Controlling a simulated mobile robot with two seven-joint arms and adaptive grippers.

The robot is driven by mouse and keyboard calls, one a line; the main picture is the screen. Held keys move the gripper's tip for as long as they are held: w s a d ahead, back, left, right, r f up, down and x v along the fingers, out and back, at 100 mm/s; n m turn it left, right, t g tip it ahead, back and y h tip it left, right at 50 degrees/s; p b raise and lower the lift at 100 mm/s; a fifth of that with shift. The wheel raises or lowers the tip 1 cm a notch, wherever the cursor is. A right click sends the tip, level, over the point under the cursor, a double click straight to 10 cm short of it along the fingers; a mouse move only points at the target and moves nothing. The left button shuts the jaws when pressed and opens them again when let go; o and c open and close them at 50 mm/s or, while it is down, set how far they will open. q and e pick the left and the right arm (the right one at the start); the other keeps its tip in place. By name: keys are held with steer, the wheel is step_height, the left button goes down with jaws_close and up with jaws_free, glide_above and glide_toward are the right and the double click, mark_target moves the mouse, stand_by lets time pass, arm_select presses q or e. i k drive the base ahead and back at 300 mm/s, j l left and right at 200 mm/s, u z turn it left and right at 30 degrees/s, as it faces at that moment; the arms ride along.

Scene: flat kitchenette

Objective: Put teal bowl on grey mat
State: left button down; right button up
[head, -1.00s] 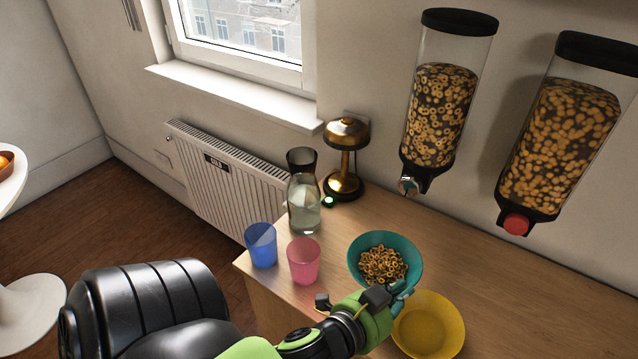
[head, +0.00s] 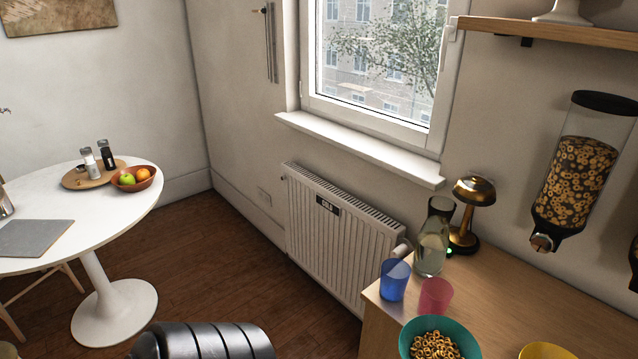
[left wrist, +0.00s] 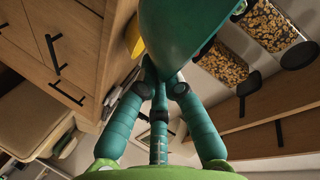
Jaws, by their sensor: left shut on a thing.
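The teal bowl (head: 440,322), with ring cereal in it, is at the bottom edge of the head view, at the wooden counter. In the left wrist view the bowl (left wrist: 200,28) fills the top middle. My left gripper (left wrist: 160,76) is shut on the bowl's side there; it is out of the head view. The grey mat (head: 36,238) lies flat and bare on the round white table (head: 130,208) at the left. My right gripper is not in view.
The table also holds a fruit bowl (head: 134,179) and a wooden tray (head: 75,180) with shakers. A blue cup (head: 394,280), a pink cup (head: 435,297), a carafe (head: 432,245) and a yellow bowl (head: 545,351) are near the teal bowl. Open floor (head: 215,270) separates counter and table.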

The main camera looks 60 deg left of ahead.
mark_target(33, 237)
steer(key=u, duration=1.45)
steer(key=j+u, duration=0.1)
steer(key=u, duration=0.4)
steer(key=i+u, duration=0.1)
steer(key=u, duration=0.35)
steer(key=i+j+u, duration=0.1)
steer(key=u, duration=0.4)
steer(key=i+j, duration=0.15)
steer(key=i, duration=0.55)
steer(key=i+j, duration=0.2)
steer(key=i, duration=0.5)
steer(key=i+j, duration=0.15)
steer(key=i, duration=0.55)
steer(key=j+u, duration=0.05)
